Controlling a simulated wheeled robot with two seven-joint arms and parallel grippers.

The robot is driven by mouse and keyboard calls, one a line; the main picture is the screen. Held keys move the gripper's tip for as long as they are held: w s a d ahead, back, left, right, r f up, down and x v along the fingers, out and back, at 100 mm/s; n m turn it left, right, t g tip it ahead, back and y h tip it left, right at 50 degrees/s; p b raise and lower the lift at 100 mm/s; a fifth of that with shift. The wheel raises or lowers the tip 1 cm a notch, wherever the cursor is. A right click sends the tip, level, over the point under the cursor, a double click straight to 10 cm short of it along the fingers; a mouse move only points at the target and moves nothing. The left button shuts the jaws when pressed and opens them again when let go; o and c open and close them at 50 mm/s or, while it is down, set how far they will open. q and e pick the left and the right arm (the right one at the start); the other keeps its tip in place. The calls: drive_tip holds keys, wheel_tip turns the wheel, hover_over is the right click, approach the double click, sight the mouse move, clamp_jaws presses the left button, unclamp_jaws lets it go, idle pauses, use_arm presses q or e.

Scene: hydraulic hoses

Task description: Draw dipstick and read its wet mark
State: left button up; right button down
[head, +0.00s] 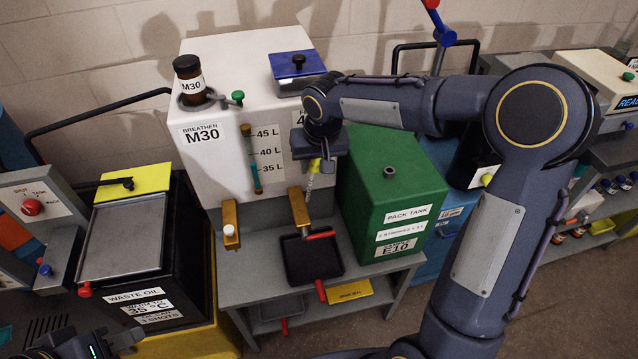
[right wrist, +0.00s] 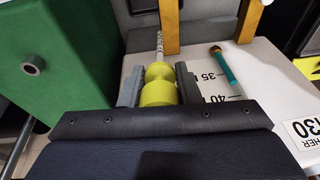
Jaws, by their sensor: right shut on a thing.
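My right gripper (head: 318,157) is shut on the yellow knob of the dipstick (head: 314,165), in front of the white tank. In the right wrist view the knob (right wrist: 158,88) sits between the two grey fingers (right wrist: 158,80). The pale, marked rod hangs below the knob, near a brass spout (head: 299,206); a wet mark cannot be made out. The green pack tank (head: 362,205) stands to the right, with an open grey port (head: 389,172) on top, which also shows in the right wrist view (right wrist: 32,64). My left gripper (head: 125,340) is at the bottom left edge, its jaws unclear.
A black tray (head: 311,258) lies below the spouts. A waste oil bin (head: 140,290) stands at left. A yellow tray (head: 349,291) lies on the lower shelf.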

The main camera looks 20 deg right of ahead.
drive_tip(key=s+a+r+m+t, duration=0.2)
drive_tip(key=s+a+r+t, duration=0.15)
drive_tip(key=r, duration=1.05)
drive_tip(key=s+a+r+m+t, duration=0.25)
drive_tip(key=r+t, duration=0.25)
drive_tip(key=r, duration=0.8)
drive_tip(key=s+a+r+t, duration=0.3)
drive_tip(key=s+a+r, duration=0.3)
drive_tip(key=s, duration=0.2)
drive_tip(key=s+a+r+t+b, duration=0.1)
drive_tip(key=s+a+r+t, duration=0.2)
drive_tip(key=s+a+r, duration=0.3)
drive_tip(key=s+r+m, duration=0.1)
drive_tip(key=s, duration=0.1)
drive_tip(key=shift+s+a+t, duration=0.3)
drive_tip(key=shift+a+t, duration=0.05)
drive_tip(key=shift+w+d, duration=0.1)
